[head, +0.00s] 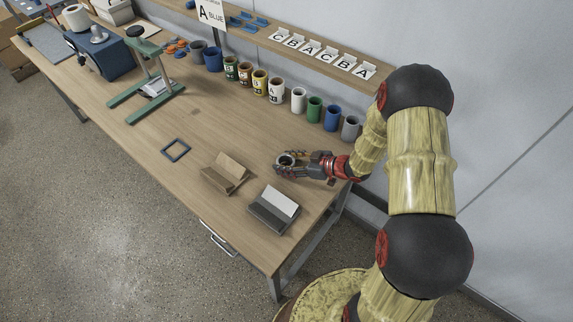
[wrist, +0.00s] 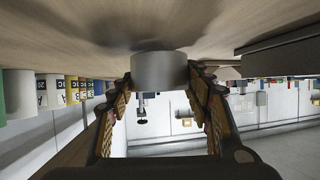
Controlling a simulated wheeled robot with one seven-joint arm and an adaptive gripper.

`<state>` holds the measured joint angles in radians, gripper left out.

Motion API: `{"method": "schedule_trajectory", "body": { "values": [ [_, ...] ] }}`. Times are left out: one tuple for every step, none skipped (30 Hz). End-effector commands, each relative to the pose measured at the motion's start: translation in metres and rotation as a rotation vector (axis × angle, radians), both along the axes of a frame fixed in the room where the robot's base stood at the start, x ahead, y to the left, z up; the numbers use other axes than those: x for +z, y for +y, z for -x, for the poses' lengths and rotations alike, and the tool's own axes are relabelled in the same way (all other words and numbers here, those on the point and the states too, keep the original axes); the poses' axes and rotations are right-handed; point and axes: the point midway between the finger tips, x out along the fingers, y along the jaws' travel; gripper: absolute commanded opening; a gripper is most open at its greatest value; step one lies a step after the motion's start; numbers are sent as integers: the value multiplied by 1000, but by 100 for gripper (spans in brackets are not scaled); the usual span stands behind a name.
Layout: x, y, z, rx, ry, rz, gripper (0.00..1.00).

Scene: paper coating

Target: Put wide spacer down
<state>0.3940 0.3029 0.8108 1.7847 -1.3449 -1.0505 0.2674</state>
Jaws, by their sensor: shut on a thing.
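My gripper (head: 292,163) is low over the right part of the wooden bench (head: 215,130). It is shut on a short grey ring-like cylinder, which I take for the wide spacer (head: 286,159). In the wrist view, where the bench is at the top, the spacer (wrist: 160,71) sits between the two fingertips (wrist: 162,84). Its bench-side end lies against a dark shadow on the wood. It is at or very near the surface; I cannot tell if it touches. The spacer looks upright, and the fingers partly cover it in the head view.
A brown folded holder (head: 225,174) and a dark grey holder with a white sheet (head: 274,209) stand close in front. A blue square frame (head: 175,150) lies to the left. Several cups, including a grey one (head: 350,128), line the back. Bare wood lies left of my gripper.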

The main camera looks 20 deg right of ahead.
Motion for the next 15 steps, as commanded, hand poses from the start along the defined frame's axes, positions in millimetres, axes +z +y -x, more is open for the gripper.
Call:
{"method": "schedule_trajectory", "body": {
  "values": [
    [-8,0,0,0,1,-1,24],
    [-9,0,0,-1,0,-1,24],
    [-9,0,-1,-1,-1,0,24],
    [-9,0,-1,-1,-1,0,24],
    [-8,0,-1,-1,-1,0,24],
    [-8,0,-1,0,-2,0,24],
    [-8,0,-1,0,-2,0,24],
    [-8,0,-1,0,-2,0,24],
    [-8,0,-1,-1,-1,0,24],
    [-8,0,-1,-1,-1,0,24],
    [-9,0,0,-1,-1,0,24],
    [-10,0,0,-1,-1,0,24],
    [-11,0,0,-1,-1,0,24],
    [-11,0,-1,-1,-1,0,51],
    [-10,0,0,-1,-1,0,53]
  ]
}}
